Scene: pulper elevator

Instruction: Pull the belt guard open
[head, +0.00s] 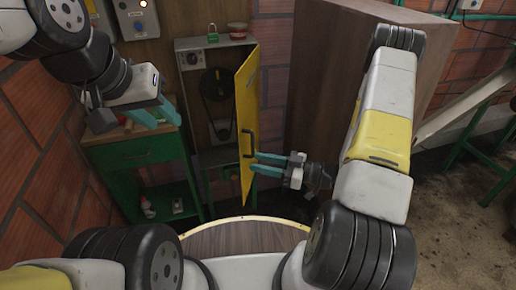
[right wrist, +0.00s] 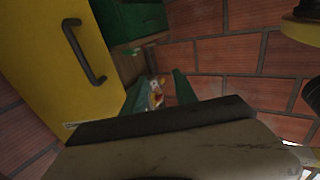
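The yellow belt guard (head: 246,105) stands swung out from the grey housing (head: 190,60), seen at a steep angle. The belt and pulleys (head: 215,90) show inside. Its dark handle (head: 248,143) is on the door face toward my right arm. My right gripper (head: 253,161) is open beside the door, just below the handle in the head view. In the right wrist view, the guard (right wrist: 50,70) and handle (right wrist: 84,52) lie left of the parted fingers; nothing is gripped. My left gripper (head: 160,113) hangs at the left with its fingers apart, empty.
A green cabinet (head: 135,150) stands left of the housing, with small items on its lower shelf. A large brown wooden panel (head: 310,85) is behind my right gripper. A green padlock (head: 212,33) sits on the housing top. Brick walls close in the left side.

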